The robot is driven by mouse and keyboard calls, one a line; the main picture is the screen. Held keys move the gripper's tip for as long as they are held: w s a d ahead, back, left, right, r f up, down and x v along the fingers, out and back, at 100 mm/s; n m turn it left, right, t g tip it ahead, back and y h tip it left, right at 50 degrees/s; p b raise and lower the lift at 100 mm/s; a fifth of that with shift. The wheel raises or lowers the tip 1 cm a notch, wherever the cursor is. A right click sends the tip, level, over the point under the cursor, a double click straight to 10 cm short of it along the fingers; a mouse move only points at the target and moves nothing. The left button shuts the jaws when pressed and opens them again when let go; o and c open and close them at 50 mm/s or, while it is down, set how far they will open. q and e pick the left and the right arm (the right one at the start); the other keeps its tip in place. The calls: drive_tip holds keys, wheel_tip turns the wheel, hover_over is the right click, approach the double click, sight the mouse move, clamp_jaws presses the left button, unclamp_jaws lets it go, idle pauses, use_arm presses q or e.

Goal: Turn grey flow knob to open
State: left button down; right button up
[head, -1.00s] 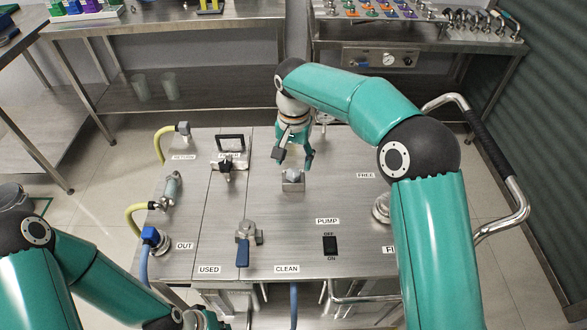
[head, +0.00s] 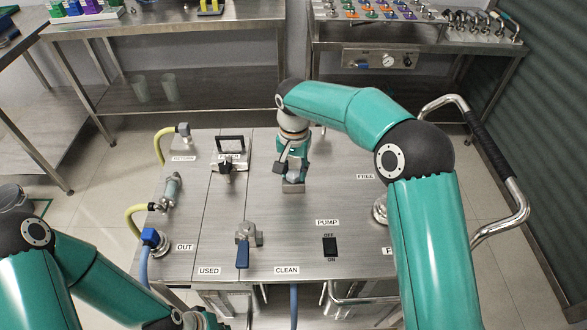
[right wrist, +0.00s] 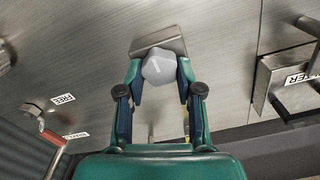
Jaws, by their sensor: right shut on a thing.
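The grey flow knob (right wrist: 159,70) is a faceted knob with a lighter pointer mark on top. It sits on a small metal block (head: 293,187) on the steel skid top. In the right wrist view it lies between the two fingertips of my right gripper (right wrist: 160,78), which is shut on it. In the head view my right gripper (head: 293,172) reaches down onto the block and hides the knob. My left arm shows at the lower left of the head view; its gripper jaws are not clearly seen.
A blue-handled valve (head: 243,252) and the black pump switch (head: 330,246) stand nearer on the skid top (head: 300,225). A black handle (head: 230,145), hose fittings and labels lie to the left. A bent rail (head: 515,205) runs along the right side.

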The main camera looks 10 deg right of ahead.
drive_tip(key=shift+r+n, duration=0.1)
drive_tip(key=shift+n, duration=0.3)
drive_tip(key=n+p, duration=0.1)
drive_tip(key=n, duration=0.2)
drive_tip(key=shift+a+n, duration=0.1)
drive_tip(key=shift+n, duration=0.2)
drive_tip(key=n+p, duration=0.2)
drive_tip(key=n, duration=0.4)
drive_tip(key=shift+a, duration=0.15)
drive_tip(key=n+p, duration=0.1)
drive_tip(key=n, duration=0.4)
drive_tip(key=shift+n, duration=0.3)
drive_tip(key=n, duration=0.6)
drive_tip(key=shift+s+a+p, duration=0.1)
drive_tip(key=shift+p, duration=0.25)
drive_tip(key=o, duration=1.2)
drive_tip(key=shift+c, duration=0.2)
